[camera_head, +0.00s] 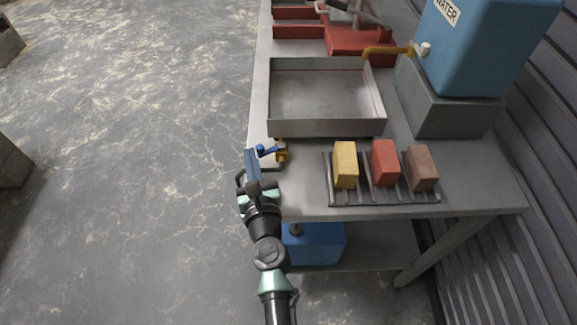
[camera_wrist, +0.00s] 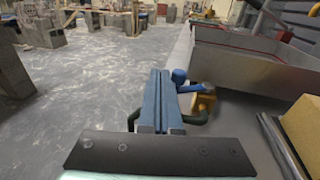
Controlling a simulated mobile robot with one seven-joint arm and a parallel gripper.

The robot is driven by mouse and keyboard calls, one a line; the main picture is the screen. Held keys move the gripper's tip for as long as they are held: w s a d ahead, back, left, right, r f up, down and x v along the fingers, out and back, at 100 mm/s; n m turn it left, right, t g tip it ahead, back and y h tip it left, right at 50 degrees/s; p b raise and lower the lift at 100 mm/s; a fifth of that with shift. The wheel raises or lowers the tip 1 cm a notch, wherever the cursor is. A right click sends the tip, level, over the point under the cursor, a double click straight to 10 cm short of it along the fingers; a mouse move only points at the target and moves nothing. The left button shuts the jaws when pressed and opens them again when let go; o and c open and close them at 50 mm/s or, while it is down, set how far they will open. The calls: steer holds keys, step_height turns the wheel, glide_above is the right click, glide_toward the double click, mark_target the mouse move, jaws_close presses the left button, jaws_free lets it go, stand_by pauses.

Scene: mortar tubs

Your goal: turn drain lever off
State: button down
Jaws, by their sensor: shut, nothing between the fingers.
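The drain lever (camera_head: 267,151) is a blue handle with a rounded knob on a brass valve (camera_head: 282,154), below the near edge of the metal tray (camera_head: 330,128). In the head view the lever points left from the valve. In the wrist view the lever (camera_wrist: 180,77) shows just right of my fingers, with the brass valve (camera_wrist: 205,101) behind it. My gripper (camera_head: 250,154) is just left of the lever's knob. Its blue fingers (camera_wrist: 159,76) are pressed together and empty. I cannot tell whether they touch the lever.
A rack (camera_head: 384,198) with yellow, red and brown blocks stands right of the valve. A blue water tank (camera_head: 485,50) on a grey block, with a yellow spout, stands behind it. A blue container (camera_head: 315,245) sits under the table. Open floor (camera_head: 130,150) lies left of the table edge.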

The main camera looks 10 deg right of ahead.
steer(key=shift+w+a+m+h, duration=0.35)
steer(key=shift+a+m+h, duration=0.05)
steer(key=shift+w+h, duration=0.1)
steer(key=shift+h, duration=0.2)
steer(key=shift+w+m+h, duration=0.1)
steer(key=shift+m+h, duration=0.2)
steer(key=shift+h, duration=0.1)
stand_by(1.1)
